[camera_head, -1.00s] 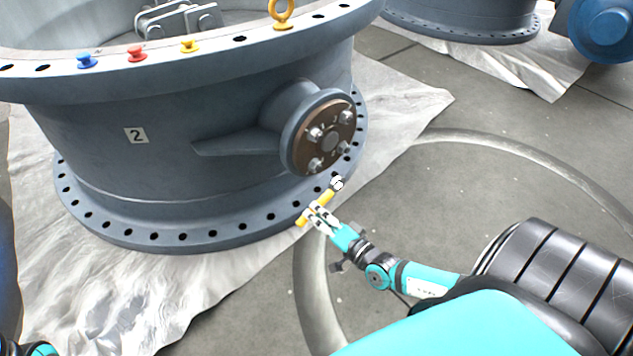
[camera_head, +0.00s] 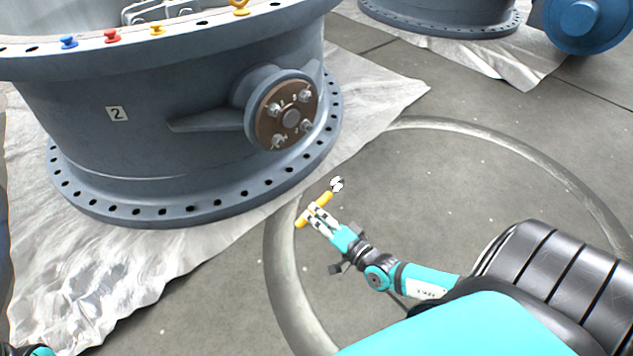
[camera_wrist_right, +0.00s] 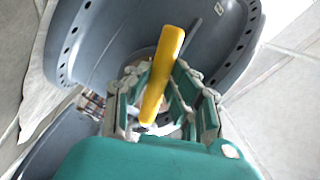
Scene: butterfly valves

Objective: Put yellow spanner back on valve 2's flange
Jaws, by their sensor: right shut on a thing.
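The yellow spanner (camera_head: 325,198) is held in my right gripper (camera_head: 318,215), out over the floor to the right of valve 2. Its metal head points up and away from me. In the right wrist view the spanner's yellow handle (camera_wrist_right: 162,75) lies between the gripper's fingers (camera_wrist_right: 160,95). Valve 2 (camera_head: 190,120) is the large grey body with a "2" label. Its upper flange (camera_head: 165,42) carries a blue, a red and a yellow small piece and a yellow ring. The spanner is apart from the flange. At the bottom left corner a teal part of my left arm shows; its gripper is out of frame.
A side boss with a bolted brown plate (camera_head: 288,115) sticks out from valve 2. A pale sheet (camera_head: 110,280) lies under the valve. Another grey valve (camera_head: 440,18) and a blue round part (camera_head: 585,25) stand at the back right. Concrete floor is open on the right.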

